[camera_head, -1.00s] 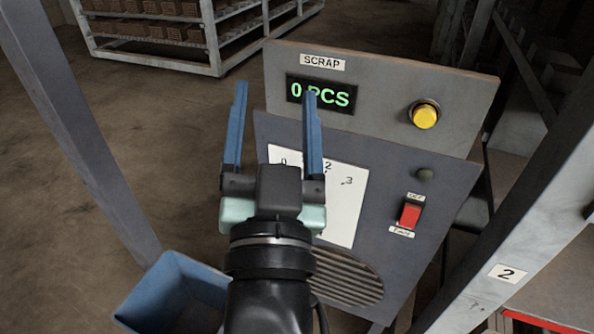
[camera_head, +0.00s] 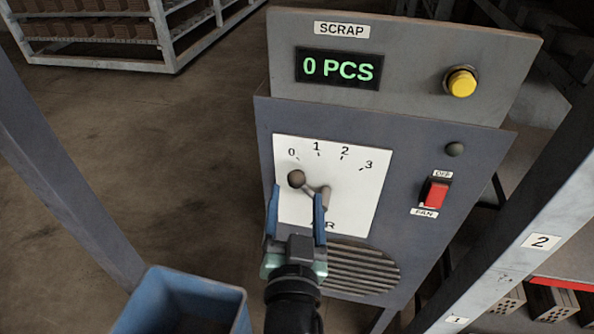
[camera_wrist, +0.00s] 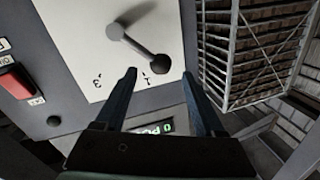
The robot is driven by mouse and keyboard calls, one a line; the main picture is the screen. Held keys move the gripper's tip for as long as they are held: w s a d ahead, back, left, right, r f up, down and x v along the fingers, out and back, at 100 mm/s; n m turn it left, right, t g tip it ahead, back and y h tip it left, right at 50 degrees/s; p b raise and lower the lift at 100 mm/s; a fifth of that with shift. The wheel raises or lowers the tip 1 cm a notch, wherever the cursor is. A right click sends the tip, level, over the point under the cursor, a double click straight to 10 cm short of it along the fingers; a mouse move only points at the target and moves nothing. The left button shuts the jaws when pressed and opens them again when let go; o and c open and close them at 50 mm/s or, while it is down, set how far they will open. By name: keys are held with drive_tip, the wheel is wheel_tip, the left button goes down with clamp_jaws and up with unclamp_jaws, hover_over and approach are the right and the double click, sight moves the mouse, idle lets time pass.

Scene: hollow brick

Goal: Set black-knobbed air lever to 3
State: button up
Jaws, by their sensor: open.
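The air lever (camera_head: 311,187) sits on a white dial plate (camera_head: 345,182) marked 0 to 3. Its dark round knob (camera_head: 296,179) is at the left, just below the 0 mark. My gripper (camera_head: 296,192) is open, with its blue fingertips on either side of the knob in the picture. In the wrist view, the knob (camera_wrist: 159,62) shows just beyond and between the fingertips (camera_wrist: 158,74), with the lever's arm running to its pivot at upper left. I cannot tell whether a finger touches the knob. A finger partly covers the AIR label.
Above are the SCRAP display (camera_head: 339,68) reading 0 PCS and a yellow button (camera_head: 461,82). A red FAN switch (camera_head: 436,194) is at right. A vent grille (camera_head: 362,268) lies below the dial. A blue bin (camera_head: 190,300) stands at lower left. Metal posts flank the panel.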

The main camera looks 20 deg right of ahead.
sight(295, 187)
drive_tip(key=p+x, duration=0.1)
drive_tip(key=x, duration=0.4)
drive_tip(key=shift+w+d, duration=0.15)
drive_tip(key=shift+w, duration=0.25)
clamp_jaws()
drive_tip(key=shift+a+f, duration=0.2)
idle(0.9)
